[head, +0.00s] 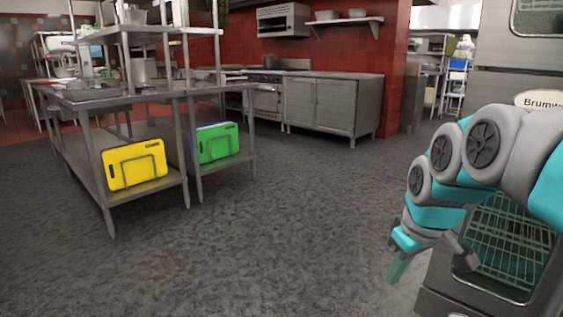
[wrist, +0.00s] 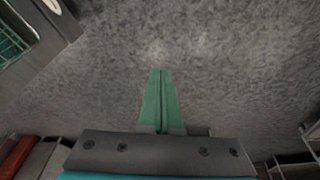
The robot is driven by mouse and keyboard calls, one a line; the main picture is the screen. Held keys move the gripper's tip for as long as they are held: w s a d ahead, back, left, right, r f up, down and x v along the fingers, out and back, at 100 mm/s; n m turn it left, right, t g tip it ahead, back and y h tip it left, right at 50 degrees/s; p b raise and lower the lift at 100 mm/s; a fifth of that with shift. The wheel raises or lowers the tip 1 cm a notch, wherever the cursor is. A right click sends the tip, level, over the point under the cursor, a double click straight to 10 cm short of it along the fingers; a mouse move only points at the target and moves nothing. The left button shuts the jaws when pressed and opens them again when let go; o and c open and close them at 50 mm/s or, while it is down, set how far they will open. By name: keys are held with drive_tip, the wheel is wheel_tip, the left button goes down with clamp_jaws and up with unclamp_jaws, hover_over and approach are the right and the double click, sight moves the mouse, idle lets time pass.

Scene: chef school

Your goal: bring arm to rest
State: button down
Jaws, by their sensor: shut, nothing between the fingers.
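My gripper (head: 397,268) hangs at the end of my bent teal and grey arm, on the right side of the head view. Its green fingers point down over the grey floor. In the wrist view the two fingers of my gripper (wrist: 161,72) lie side by side, pressed together with nothing between them. Only bare floor (wrist: 220,70) shows beyond the fingertips.
A steel oven (head: 455,302) with racks stands close behind and right of my arm. A steel table (head: 75,160) with yellow (head: 134,166) and green (head: 217,142) cutting boards stands at left. Steel cabinets (head: 333,105) line the back. The middle floor (head: 290,220) is clear.

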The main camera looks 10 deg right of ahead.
drive_tip(key=s+a+f+m+g, duration=0.1)
drive_tip(key=s+a+f, duration=0.4)
drive_tip(key=s, duration=0.5)
drive_tip(key=s+a+f+m+g, duration=0.2)
drive_tip(key=s+a+f, duration=0.4)
drive_tip(key=s, duration=0.5)
wheel_tip(320, 180, down, 2)
drive_tip(key=shift+s+a+g+h, duration=0.2)
drive_tip(key=shift+a+g+h, duration=0.1)
drive_tip(key=shift+g, duration=0.6)
drive_tip(key=shift+d+m, duration=0.15)
drive_tip(key=shift+m, duration=0.15)
